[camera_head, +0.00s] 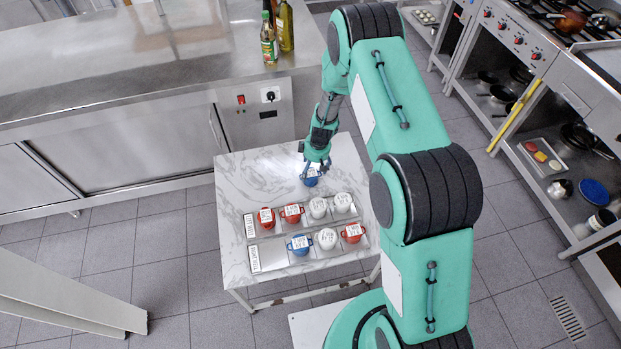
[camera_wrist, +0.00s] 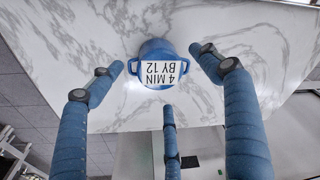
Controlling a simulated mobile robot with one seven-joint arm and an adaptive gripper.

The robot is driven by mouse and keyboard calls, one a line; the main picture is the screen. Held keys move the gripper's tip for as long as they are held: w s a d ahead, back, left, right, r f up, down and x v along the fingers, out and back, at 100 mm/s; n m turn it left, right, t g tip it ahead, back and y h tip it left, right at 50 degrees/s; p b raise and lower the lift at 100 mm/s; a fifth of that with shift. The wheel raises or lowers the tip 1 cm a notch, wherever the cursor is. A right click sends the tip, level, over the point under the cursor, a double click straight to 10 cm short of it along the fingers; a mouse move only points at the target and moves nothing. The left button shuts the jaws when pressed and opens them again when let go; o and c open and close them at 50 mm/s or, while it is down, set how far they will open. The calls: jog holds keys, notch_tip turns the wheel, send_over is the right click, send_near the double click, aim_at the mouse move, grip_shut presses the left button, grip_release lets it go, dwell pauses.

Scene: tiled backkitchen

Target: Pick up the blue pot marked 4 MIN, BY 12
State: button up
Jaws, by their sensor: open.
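The blue pot marked 4 MIN, BY 12 (camera_wrist: 153,54) stands on the marble table in the wrist view, its white label facing me and a small handle on each side. In the head view this blue pot (camera_head: 311,181) shows only in part, under my gripper (camera_head: 314,170). In the wrist view my gripper (camera_wrist: 165,75) is open, with two fingers spread to the left and right of the pot and one finger below it in the picture. The fingers look apart from the pot, and nothing is held.
On the marble table (camera_head: 240,180), two trays stand nearer the front. The upper tray (camera_head: 250,226) holds red pots (camera_head: 265,218) and white pots; the lower tray (camera_head: 268,256) holds another blue pot (camera_head: 300,244), a white pot (camera_head: 326,238) and a red pot (camera_head: 352,232). Bottles (camera_head: 269,40) stand on the counter.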

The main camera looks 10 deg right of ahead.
aim_at(311, 173)
jog(key=shift+f, duration=0.1)
dwell(0.3)
jog(key=shift+w+a+f+b, duration=0.15)
jog(key=shift+f+b, duration=0.1)
jog(key=shift+f, duration=1.05)
jog(key=shift+w+a+f+b, duration=0.15)
jog(key=shift+f+b, duration=0.1)
jog(key=shift+f, duration=1)
jog(key=shift+c, duration=0.3)
jog(key=c, duration=1.4)
jog(key=shift+r, duration=0.15)
jog(key=shift+r+p, duration=0.85)
jog(key=shift+r, duration=4.05)
